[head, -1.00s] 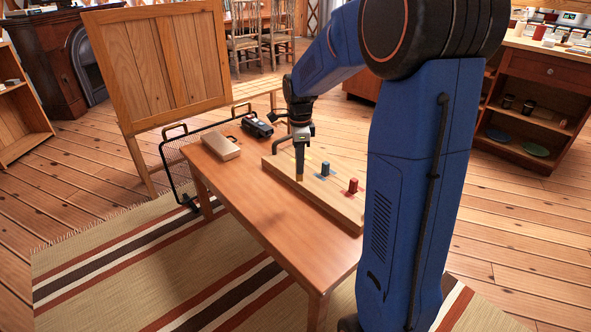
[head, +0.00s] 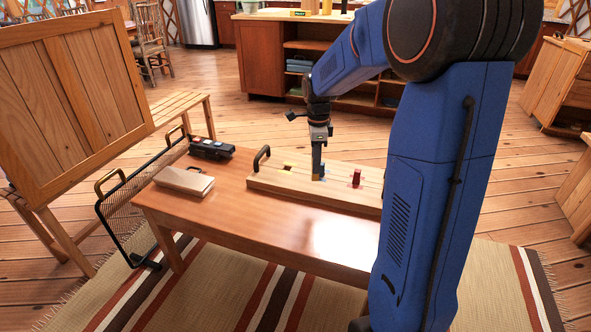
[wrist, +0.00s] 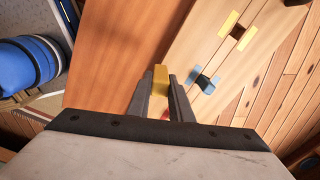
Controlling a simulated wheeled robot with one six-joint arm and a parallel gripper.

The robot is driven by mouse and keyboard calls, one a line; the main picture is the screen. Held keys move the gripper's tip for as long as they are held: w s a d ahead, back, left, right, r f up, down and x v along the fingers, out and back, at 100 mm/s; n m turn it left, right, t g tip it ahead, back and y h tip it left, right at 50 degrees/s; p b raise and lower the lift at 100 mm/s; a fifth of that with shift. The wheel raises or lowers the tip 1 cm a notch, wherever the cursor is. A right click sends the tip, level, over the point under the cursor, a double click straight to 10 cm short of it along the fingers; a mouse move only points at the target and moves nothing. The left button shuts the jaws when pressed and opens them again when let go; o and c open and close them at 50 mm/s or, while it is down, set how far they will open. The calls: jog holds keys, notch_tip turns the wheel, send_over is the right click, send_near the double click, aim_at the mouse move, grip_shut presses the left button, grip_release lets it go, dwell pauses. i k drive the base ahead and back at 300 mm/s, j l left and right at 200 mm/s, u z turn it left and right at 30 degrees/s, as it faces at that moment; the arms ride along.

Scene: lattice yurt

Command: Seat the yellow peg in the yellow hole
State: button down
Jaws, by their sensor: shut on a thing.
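My gripper (head: 316,172) is shut on the yellow peg, a squared yellow block (wrist: 160,80) between the fingertips in the wrist view. In the head view the fingers hide most of it. The yellow hole (wrist: 238,31) is a dark opening between two yellow marks, to the upper right of the peg and apart from it; its marks also show in the head view (head: 287,167), left of my gripper.
The board has a dark handle (head: 262,157) at its left end. A tan box (head: 184,180) and a black device (head: 211,148) sit on the table's left part. A black mesh rack (head: 140,194) stands at the table's left edge. The table front (head: 270,225) is clear.

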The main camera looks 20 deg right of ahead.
aim_at(286, 174)
jog(key=i+j+z, duration=0.25)
jog(key=j, duration=0.4)
jog(key=i+j+z, duration=0.3)
jog(key=j, duration=0.4)
jog(key=i+j+z, duration=0.1)
jog(key=j, duration=0.25)
jog(key=i, duration=0.1)
